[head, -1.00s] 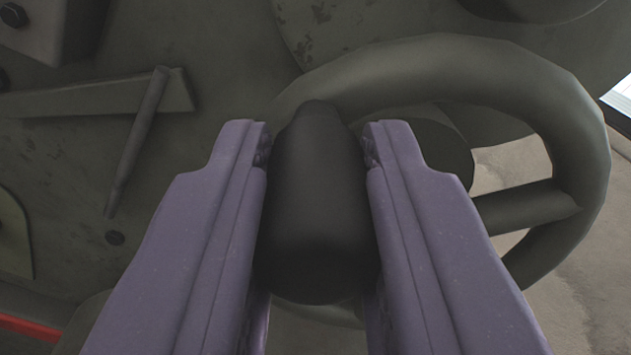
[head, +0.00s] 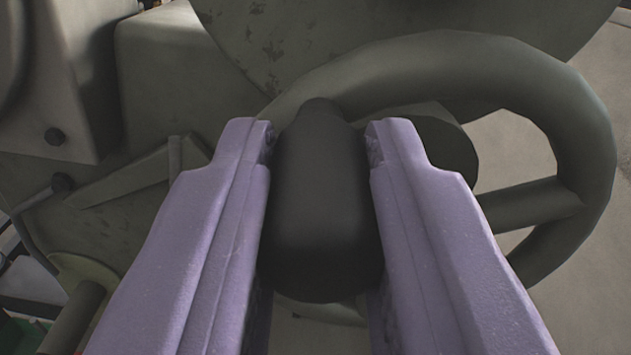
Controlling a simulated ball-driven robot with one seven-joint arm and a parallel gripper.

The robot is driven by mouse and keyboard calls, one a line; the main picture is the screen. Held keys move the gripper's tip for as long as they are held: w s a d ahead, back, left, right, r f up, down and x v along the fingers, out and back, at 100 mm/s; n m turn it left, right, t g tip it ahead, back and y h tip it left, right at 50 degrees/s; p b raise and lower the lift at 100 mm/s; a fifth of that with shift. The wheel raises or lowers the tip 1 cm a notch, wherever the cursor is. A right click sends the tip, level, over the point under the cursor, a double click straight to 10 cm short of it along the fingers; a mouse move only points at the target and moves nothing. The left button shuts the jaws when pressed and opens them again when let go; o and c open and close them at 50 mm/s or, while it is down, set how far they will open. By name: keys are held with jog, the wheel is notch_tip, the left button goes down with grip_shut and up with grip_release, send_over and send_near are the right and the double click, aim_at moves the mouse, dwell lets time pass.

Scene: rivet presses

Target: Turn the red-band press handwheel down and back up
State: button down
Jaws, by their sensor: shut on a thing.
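The handwheel (head: 590,130) is a thick grey-green ring with a spoke, filling the right and middle of the view. Its black handle knob (head: 318,200) points toward me at the wheel's left side. My gripper (head: 318,145) has purple fingers on both sides of the knob and is shut on it. The fingers hide part of the wheel's left rim and the lower hub. The press body (head: 400,45) stands behind the wheel. No red band can be made out clearly.
Pale floor (head: 590,290) shows at the right.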

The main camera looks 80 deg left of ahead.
jog(key=c, duration=0.9)
grip_release()
jog(key=shift+w, duration=0.15)
jog(key=shift+d, duration=0.15)
jog(key=d, duration=0.2)
jog(key=d+b, duration=0.1)
jog(key=d, duration=0.4)
jog(key=shift+s+d+f, duration=0.1)
jog(key=shift+s+d, duration=0.2)
